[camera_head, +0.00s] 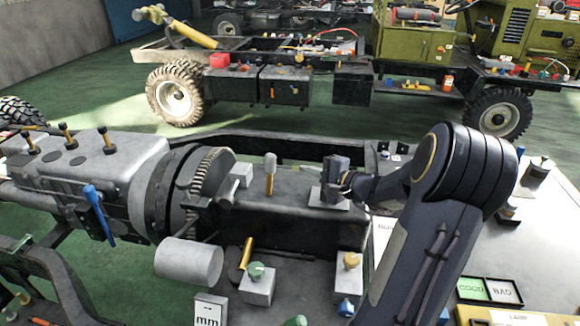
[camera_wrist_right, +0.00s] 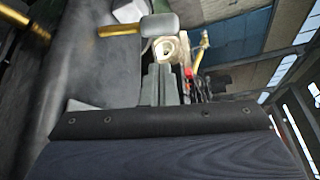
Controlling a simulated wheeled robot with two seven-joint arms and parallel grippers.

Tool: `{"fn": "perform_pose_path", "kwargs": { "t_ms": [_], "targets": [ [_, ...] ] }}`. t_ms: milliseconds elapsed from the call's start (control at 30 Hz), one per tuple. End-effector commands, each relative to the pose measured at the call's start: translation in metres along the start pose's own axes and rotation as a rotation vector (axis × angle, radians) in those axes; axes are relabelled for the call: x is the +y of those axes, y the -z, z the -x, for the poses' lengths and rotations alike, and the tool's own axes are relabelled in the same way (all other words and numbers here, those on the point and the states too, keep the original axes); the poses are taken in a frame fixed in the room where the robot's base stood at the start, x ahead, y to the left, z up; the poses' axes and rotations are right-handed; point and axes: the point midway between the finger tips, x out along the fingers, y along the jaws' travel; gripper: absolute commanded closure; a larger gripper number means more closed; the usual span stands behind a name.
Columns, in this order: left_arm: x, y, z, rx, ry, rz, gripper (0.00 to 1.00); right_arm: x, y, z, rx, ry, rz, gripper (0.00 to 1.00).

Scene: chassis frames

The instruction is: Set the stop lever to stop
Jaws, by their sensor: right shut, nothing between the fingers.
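The other is a blue lever (camera_head: 97,208) on the side of the grey engine block. My right gripper (camera_head: 332,176) is shut and empty, to the right of the grey-knobbed lever and apart from it. Its closed fingers show in the right wrist view (camera_wrist_right: 160,72). My left gripper is not in view.
A grey cylinder (camera_head: 188,262) and small blocks with a green knob (camera_head: 256,270) and a yellow knob (camera_head: 351,261) stand in front of the housing. A GOOD/BAD tray (camera_head: 489,290) lies at the lower right. Other truck chassis stand behind, across green floor.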

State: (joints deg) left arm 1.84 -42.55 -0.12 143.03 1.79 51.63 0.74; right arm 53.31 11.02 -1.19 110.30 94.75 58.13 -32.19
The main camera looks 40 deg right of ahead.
Motion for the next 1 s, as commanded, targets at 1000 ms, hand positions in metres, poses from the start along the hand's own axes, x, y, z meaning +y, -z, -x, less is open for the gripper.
{"fn": "perform_pose_path", "kwargs": {
  "t_ms": [1000],
  "targets": [
    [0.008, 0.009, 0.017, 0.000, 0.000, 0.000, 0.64, 0.000, -0.001, -0.095, -0.001, -0.001, 0.000, 1.00]
  ]
}}
